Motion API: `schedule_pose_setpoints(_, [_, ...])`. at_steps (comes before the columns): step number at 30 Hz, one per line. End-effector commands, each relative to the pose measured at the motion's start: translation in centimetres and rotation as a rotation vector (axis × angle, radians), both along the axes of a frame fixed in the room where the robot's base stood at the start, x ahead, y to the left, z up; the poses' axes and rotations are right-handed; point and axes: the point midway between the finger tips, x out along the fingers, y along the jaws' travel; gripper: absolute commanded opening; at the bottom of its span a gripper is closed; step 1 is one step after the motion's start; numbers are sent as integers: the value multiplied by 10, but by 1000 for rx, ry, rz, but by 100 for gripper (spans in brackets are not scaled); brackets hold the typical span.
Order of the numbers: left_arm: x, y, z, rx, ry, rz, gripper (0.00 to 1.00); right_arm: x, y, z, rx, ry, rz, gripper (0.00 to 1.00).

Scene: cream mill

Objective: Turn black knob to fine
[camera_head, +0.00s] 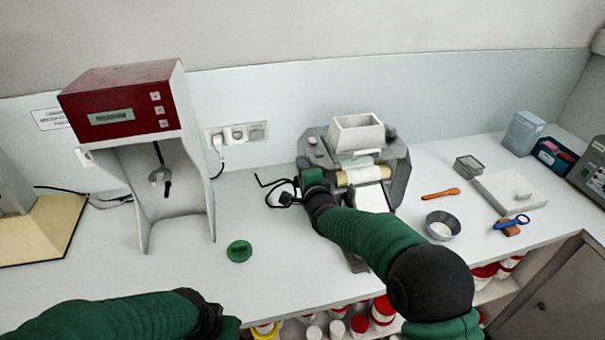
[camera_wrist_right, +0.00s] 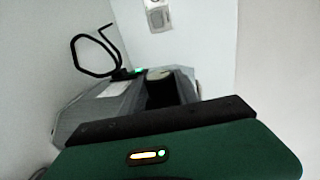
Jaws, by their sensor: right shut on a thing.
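The grey mill (camera_head: 398,165) with a cream hopper (camera_head: 357,133) and a pale roller (camera_head: 363,175) stands at the back middle of the counter. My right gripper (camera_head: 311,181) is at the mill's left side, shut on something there. The held part is hidden; by its place it appears to be the black knob, but I cannot see its setting. In the right wrist view the mill's grey body (camera_wrist_right: 95,110) shows beyond the gripper's dark edge. My left gripper (camera_head: 228,328) is low at the bottom edge, away from the mill; its fingers cannot be made out.
A black cord (camera_head: 275,185) lies left of the mill. A red-topped machine (camera_head: 120,95) stands left, with a green disc (camera_head: 239,250) on the counter. At the right are an orange spoon (camera_head: 440,194), a grey bowl (camera_head: 442,225) and a scale (camera_head: 508,192).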

Motion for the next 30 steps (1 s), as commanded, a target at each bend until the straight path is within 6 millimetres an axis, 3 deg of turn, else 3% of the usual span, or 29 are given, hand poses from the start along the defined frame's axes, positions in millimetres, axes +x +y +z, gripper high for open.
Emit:
schedule_pose_setpoints(2, [0,0,0,0,0,0,38,-3,3,-6,-2,12,6,0])
schedule_pose_setpoints(3, [0,0,0,0,0,0,38,-3,3,-6,-3,13,6,41])
schedule_pose_setpoints(7, [0,0,0,0,0,0,38,-2,3,-5,-2,10,5,58])
schedule_pose_setpoints(16, [0,0,0,0,0,0,38,-1,1,-3,-1,6,2,59])
schedule_pose_setpoints(20, [0,0,-4,0,0,0,38,-11,-3,0,-1,6,2,59])
schedule_pose_setpoints(23, [0,0,-10,0,0,0,38,-30,-9,4,-2,4,2,59])
schedule_pose_setpoints(30, [0,0,-25,0,0,0,38,-97,-30,20,-3,3,2,59])
